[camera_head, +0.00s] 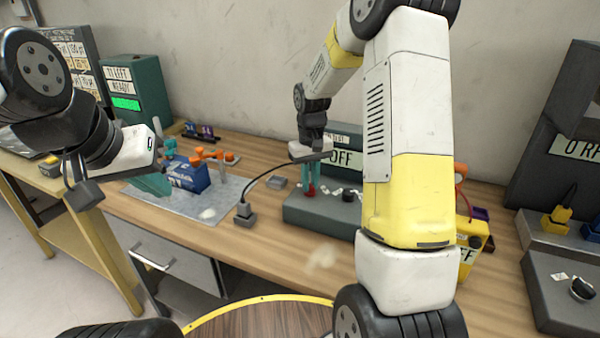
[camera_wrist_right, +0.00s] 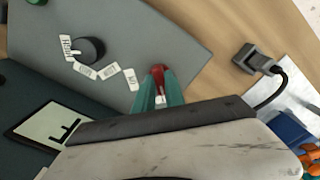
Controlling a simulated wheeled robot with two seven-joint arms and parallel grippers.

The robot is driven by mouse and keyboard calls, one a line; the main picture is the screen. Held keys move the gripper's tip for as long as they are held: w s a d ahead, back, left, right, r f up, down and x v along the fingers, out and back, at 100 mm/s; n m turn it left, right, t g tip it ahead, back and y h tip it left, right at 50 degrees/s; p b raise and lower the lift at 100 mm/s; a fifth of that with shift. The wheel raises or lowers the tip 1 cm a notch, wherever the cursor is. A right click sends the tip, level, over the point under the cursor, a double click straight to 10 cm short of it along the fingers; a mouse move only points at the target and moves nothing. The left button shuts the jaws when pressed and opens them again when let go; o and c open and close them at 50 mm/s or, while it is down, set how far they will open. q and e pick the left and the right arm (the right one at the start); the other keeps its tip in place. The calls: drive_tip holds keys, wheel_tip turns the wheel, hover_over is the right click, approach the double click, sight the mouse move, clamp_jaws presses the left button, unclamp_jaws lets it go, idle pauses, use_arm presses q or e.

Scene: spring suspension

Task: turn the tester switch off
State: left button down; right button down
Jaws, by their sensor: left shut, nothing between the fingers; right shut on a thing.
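The tester (camera_head: 325,210) is a dark grey box on the bench; its upright display panel (camera_head: 345,158) reads OFF in the head view. Its red switch (camera_wrist_right: 158,72) stands near the edge of the tester's top, beside a small white label. My right gripper (camera_head: 309,184) reaches down from above, its teal fingers shut on the red switch; it also shows in the right wrist view (camera_wrist_right: 159,88). The fingers hide part of the switch, so I cannot tell its exact tilt. My left gripper (camera_head: 154,184) is shut and empty over the grey mat, left of the tester.
A black knob (camera_wrist_right: 88,50) with several white labels is on the tester top. A black plug with a cable (camera_head: 244,214) lies left of the tester. A blue block with orange parts (camera_head: 190,173) sits on the mat (camera_head: 215,207). A yellow device (camera_head: 471,238) stands right.

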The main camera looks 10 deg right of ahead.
drive_tip(key=shift+w, duration=0.1)
drive_tip(key=c, duration=1.4)
unclamp_jaws()
drive_tip(key=shift+r, duration=0.1)
wheel_tip(320, 180, up, 8)
drive_tip(key=shift+f, duration=0.25)
drive_tip(key=shift+r, duration=0.1)
